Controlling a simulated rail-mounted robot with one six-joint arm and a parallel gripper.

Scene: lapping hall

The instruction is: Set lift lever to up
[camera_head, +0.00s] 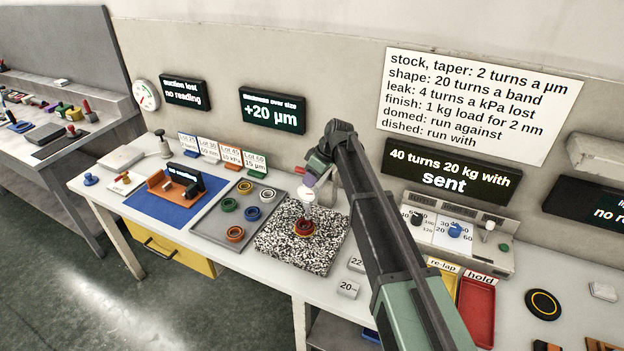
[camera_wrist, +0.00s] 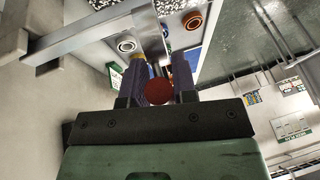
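A grey tray (camera_head: 214,240) with several coloured rings lies left of the plate. A control box (camera_head: 449,246) with knobs stands to the right, near a red tray (camera_head: 477,310). The display panel (camera_head: 452,171) reads "40 turns 20 kg with sent". Wall and signs stand close behind.

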